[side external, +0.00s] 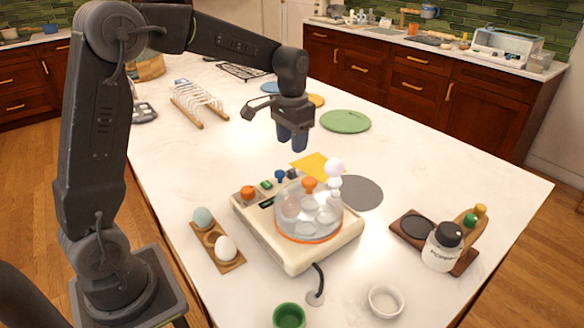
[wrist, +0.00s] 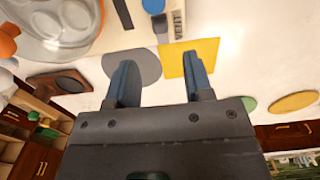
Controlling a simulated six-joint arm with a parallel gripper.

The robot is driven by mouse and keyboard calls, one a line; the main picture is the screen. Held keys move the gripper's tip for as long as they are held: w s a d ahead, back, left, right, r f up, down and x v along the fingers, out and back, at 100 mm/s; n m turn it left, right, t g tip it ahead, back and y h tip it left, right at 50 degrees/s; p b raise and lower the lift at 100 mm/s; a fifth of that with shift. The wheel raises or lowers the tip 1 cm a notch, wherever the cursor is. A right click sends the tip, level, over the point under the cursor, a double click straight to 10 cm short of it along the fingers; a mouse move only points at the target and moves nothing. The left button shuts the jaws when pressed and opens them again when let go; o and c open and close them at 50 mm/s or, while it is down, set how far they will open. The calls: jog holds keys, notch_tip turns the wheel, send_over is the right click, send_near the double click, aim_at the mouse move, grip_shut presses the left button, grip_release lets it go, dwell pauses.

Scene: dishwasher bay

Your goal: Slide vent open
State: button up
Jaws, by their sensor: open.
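The cream egg cooker (side external: 292,262) stands on the white counter, with a clear lid (side external: 322,217) over its round pan. A blue knob (side external: 280,176) sits at its back edge. I cannot tell the vent's position. My gripper (side external: 293,145) is open and empty above the counter, behind the cooker and apart from it. Its two blue fingers also show in the wrist view (wrist: 158,65).
A yellow sheet (side external: 317,166) and a grey disc (side external: 360,192) lie behind the cooker. A wooden egg holder (side external: 230,262) stands at left. A pepper jar (side external: 442,247), white bowl (side external: 385,302) and green cup (side external: 289,316) are near the front. The counter right of the grey disc is clear.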

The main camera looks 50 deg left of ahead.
aim_at(292, 170)
notch_tip(292, 170, down, 8)
jog(key=shift+f, duration=0.1)
dwell(0.4)
grip_shut()
dwell(0.3)
